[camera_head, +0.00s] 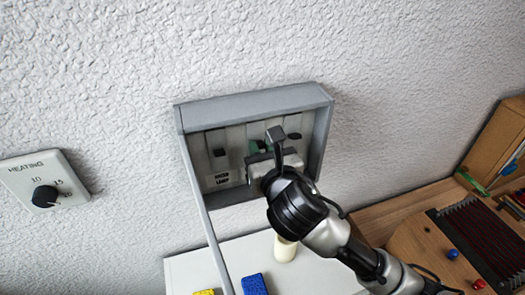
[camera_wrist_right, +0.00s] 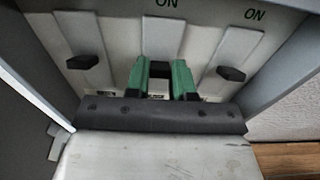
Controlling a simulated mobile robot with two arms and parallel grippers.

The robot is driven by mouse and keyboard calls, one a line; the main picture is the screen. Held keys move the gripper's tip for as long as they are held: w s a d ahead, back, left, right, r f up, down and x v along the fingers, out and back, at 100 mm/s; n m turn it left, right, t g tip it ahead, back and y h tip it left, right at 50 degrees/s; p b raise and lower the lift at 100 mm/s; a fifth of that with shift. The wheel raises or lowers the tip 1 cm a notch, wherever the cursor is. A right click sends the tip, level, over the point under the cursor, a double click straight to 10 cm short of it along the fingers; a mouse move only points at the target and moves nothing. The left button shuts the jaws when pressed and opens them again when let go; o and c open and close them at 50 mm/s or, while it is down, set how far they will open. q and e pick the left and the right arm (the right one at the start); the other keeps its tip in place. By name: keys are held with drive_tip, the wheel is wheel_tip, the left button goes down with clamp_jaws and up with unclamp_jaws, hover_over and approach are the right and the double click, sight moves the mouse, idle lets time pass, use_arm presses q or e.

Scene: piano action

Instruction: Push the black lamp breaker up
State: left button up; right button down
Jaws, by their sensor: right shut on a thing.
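An open grey breaker box (camera_head: 255,103) is on the wall in the head view, with several pale breaker plates inside. My right gripper (camera_head: 268,150) reaches into the box from the lower right and hides part of the plates. In the right wrist view its green fingertips (camera_wrist_right: 163,80) are closed around the dark lever of the middle breaker (camera_wrist_right: 158,68). A left breaker lever (camera_wrist_right: 82,62) and a right breaker lever (camera_wrist_right: 231,73) stand free on either side. "ON" is printed above the middle and right plates. The label under the middle breaker is hidden. My left gripper is not in view.
The side walls of the box stand close to my right gripper. A heating dial (camera_head: 45,196) is on the wall at left. Below are a white surface (camera_head: 200,268) with a blue sponge (camera_head: 255,284), and a wooden surface (camera_head: 400,207) at right.

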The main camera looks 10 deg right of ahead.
drive_tip(key=shift+w+r+g, duration=0.1)
drive_tip(key=shift+r+g, duration=0.2)
drive_tip(key=shift+g, duration=0.2)
idle(0.3)
drive_tip(key=c, duration=1)
unclamp_jaws()
drive_tip(key=shift+w, duration=0.1)
drive_tip(key=shift+o, duration=0.2)
